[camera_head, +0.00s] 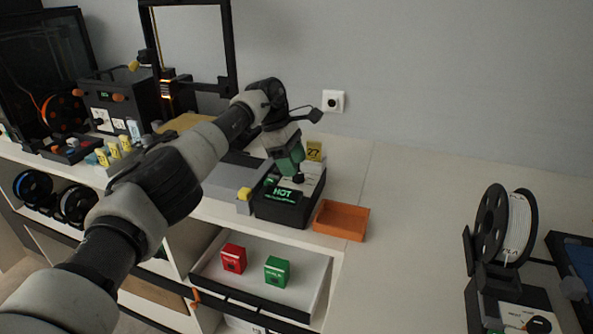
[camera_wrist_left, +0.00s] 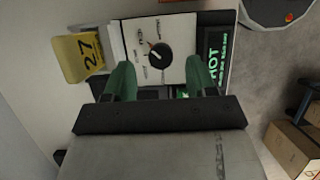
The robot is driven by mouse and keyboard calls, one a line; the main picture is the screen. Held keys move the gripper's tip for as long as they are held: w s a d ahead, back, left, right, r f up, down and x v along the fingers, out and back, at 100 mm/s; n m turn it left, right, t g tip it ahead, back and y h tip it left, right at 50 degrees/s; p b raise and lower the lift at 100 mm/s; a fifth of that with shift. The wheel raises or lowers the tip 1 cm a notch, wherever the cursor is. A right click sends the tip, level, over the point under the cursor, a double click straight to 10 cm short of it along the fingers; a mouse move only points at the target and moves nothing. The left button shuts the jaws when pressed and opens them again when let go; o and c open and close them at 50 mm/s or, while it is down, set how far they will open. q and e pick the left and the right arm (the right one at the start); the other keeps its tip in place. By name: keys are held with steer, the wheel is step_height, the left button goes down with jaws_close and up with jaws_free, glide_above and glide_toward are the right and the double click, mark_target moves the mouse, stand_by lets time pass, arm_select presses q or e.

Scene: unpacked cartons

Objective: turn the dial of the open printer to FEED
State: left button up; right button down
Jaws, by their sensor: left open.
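A black control box (camera_head: 283,208) with a lit green HOT display stands on the bench. A round black dial (camera_head: 298,178) sits on its light panel, and the dial shows clearly in the left wrist view (camera_wrist_left: 158,56). Its orange pointer mark is toward the upper left there; the small labels around it are too blurred to read surely. My left gripper (camera_head: 290,161) has green fingers and is just above the panel. In the left wrist view the gripper (camera_wrist_left: 160,80) is open, its fingers apart on either side below the dial, holding nothing. The open-frame printer (camera_head: 232,45) stands behind at left. My right gripper is not in view.
An orange tray (camera_head: 341,221) lies right of the control box. A yellow 27 tag (camera_wrist_left: 78,56) stands beside the panel. An open drawer (camera_head: 215,272) below holds a red box (camera_head: 233,259) and a green box (camera_head: 277,271). A spool holder (camera_head: 488,240) stands at right; bench between is clear.

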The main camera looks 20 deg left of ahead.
arm_select(q)
steer(key=v, duration=0.8)
steer(key=shift+p, duration=0.4)
steer(key=shift+s+f, duration=0.1)
